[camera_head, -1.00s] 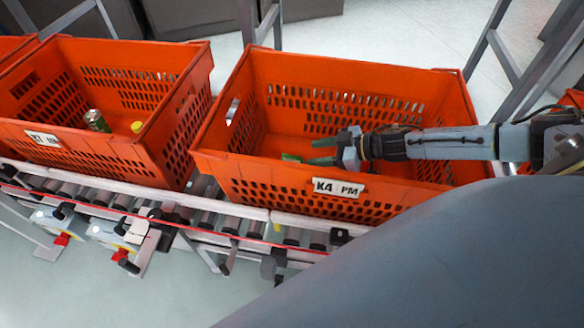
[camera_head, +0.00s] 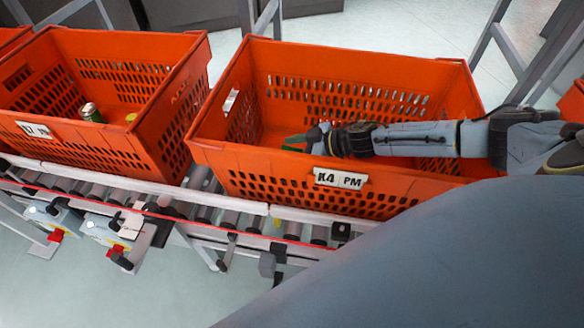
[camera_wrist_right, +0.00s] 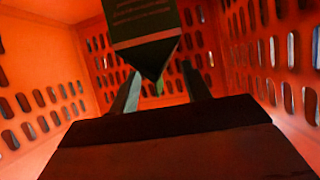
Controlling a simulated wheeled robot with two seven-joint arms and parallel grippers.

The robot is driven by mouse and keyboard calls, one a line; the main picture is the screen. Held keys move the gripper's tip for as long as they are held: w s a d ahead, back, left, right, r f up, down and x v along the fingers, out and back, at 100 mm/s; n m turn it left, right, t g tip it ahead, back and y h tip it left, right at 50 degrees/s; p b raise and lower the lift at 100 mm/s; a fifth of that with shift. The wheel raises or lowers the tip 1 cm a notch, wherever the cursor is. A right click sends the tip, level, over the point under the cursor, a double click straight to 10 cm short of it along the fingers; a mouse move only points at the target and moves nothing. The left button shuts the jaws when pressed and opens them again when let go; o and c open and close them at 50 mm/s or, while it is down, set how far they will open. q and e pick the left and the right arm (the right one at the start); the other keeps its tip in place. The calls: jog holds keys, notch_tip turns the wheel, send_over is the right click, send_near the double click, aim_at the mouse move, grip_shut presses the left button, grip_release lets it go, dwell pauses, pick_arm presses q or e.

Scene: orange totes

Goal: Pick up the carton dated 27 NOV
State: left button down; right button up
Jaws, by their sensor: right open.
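A dark carton (camera_wrist_right: 145,25) with faint lines of print shows at the top of the right wrist view, one corner pointing down between my fingers. No date is readable on it. My right gripper (camera_head: 300,140) reaches inside the orange tote labelled K4 PM (camera_head: 225,155). It is open, and its two fingers (camera_wrist_right: 162,92) stand apart in the right wrist view. A small green thing (camera_head: 291,149) shows at the fingertips in the head view, mostly hidden by the gripper and the tote's front wall. I cannot tell whether the fingers touch the carton. My left gripper is out of view.
The slotted tote walls surround my right gripper closely. Grey metal posts stand behind.

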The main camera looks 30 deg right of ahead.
jog(key=shift+c, duration=0.5)
grip_shut()
jog(key=shift+s, duration=0.1)
